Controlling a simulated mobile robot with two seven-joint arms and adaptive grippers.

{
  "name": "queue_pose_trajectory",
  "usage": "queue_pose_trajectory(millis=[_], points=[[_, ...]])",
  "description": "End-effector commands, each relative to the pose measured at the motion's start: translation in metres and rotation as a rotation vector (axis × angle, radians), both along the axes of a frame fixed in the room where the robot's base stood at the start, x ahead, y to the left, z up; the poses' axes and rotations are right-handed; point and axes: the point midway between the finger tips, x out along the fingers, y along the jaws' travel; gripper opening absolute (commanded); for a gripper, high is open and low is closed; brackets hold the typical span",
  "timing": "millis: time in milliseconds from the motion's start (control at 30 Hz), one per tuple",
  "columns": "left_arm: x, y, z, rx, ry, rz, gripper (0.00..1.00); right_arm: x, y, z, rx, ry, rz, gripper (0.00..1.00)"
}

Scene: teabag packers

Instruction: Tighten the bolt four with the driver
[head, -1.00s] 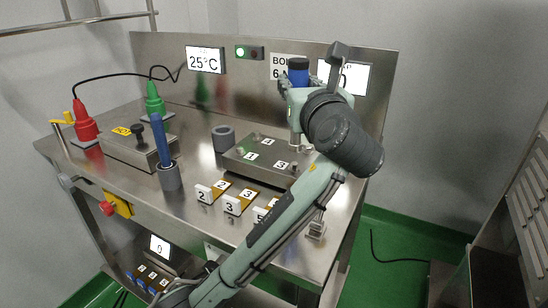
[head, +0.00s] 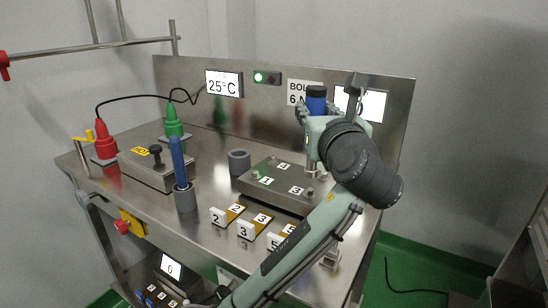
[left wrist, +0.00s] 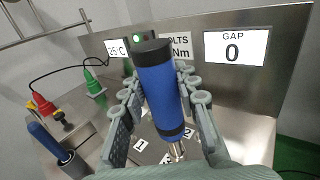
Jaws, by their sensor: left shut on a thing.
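The driver (head: 316,98) has a blue body with dark bands and a silver shaft. My left gripper (head: 308,114) is shut on its body and holds it nearly upright over the right back part of the grey bolt plate (head: 262,198). In the left wrist view the driver (left wrist: 160,88) stands between both fingers, its shaft pointing down to the plate. The plate bears labels 1, 3 and 4 (head: 284,167); a green patch shows beside label 1. Whether the shaft's tip touches a bolt is hidden by my arm. My right gripper is out of view.
An empty grey ring holder (head: 239,160) stands left of the plate. A blue-handled tool (head: 178,158) stands in another holder. Numbered blocks (head: 245,230) line the front. Red (head: 105,142) and green (head: 172,122) cones are at the left. A GAP display (left wrist: 235,48) reads 0.

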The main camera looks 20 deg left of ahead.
Motion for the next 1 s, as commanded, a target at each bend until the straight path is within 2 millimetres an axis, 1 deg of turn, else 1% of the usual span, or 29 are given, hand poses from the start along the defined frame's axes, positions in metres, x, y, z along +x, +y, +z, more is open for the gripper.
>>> queue_pose_trajectory(millis=[300, 367, 433, 467, 567, 700, 800, 900, 1000], points=[[0.000, 0.000, 0.001, 0.000, -0.003, 0.001, 0.00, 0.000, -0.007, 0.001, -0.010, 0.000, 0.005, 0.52], [0.003, 0.003, 0.002, 0.001, -0.004, 0.009, 0.00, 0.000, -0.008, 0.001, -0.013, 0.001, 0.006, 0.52], [0.011, 0.010, 0.006, 0.004, -0.007, 0.035, 0.00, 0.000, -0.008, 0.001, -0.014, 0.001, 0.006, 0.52], [0.017, 0.014, 0.007, 0.006, -0.008, 0.051, 0.00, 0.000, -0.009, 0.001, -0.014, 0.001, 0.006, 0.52], [0.040, 0.037, 0.014, 0.010, -0.010, 0.123, 0.00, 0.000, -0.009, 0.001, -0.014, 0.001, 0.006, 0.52], [0.072, 0.074, 0.024, 0.011, -0.010, 0.230, 0.00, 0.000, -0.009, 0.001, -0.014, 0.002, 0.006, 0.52], [0.089, 0.097, 0.030, 0.008, -0.007, 0.289, 0.00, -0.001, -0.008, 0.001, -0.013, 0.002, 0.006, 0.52], [0.100, 0.113, 0.033, 0.003, -0.004, 0.329, 0.00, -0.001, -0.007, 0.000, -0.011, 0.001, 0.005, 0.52], [0.105, 0.121, 0.034, 0.001, -0.003, 0.347, 0.00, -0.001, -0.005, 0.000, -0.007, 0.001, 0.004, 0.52]])
